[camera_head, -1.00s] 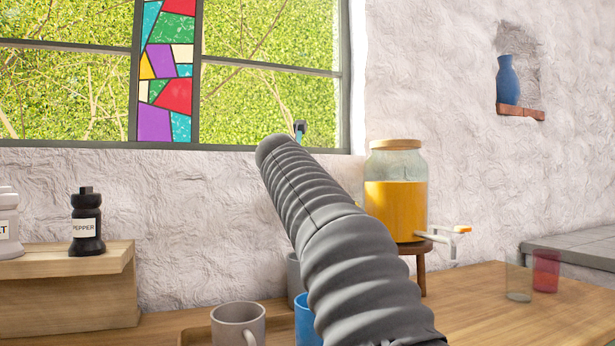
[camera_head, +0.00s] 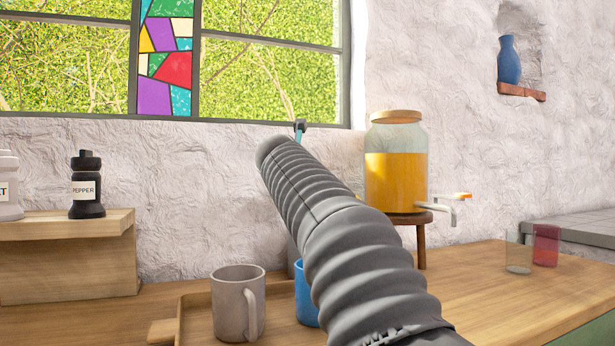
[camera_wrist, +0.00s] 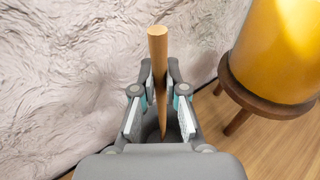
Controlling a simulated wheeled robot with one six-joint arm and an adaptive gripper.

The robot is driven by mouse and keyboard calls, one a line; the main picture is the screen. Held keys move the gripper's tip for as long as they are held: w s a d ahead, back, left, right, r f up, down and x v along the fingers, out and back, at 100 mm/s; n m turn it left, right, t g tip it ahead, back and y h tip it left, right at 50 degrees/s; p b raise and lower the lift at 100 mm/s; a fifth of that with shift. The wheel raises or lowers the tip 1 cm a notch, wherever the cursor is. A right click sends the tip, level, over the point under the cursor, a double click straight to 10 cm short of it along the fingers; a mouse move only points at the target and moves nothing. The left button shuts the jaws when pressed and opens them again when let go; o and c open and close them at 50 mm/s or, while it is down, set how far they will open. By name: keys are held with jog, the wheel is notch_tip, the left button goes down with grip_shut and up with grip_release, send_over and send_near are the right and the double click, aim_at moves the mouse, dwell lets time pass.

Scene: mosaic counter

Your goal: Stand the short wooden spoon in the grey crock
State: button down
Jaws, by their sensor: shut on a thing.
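The short wooden spoon (camera_wrist: 158,60) shows in the wrist view as a plain light-brown stick, near upright, between the pads of my gripper (camera_wrist: 160,90). My gripper is shut on it. A dark grey round shape below the spoon looks like the crock's mouth; I cannot tell whether the spoon's lower end is inside it. In the head view a narrow strip of the grey crock (camera_head: 292,262) shows behind my arm, which hides the rest. Only a small tip of my gripper (camera_head: 300,129) shows there above the arm, and the spoon is hidden.
A grey mug (camera_head: 235,303) and a partly hidden blue mug (camera_head: 304,295) stand on a wooden tray (camera_head: 190,318). A juice jar (camera_head: 396,170) with a tap sits on a stool (camera_head: 421,240) right of the arm. Two tumblers stand far right.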

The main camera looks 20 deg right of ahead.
jog(key=shift+f, duration=0.2)
jog(key=c, duration=1.1)
grip_release()
jog(key=shift+c, duration=0.2)
jog(key=v, duration=1.2)
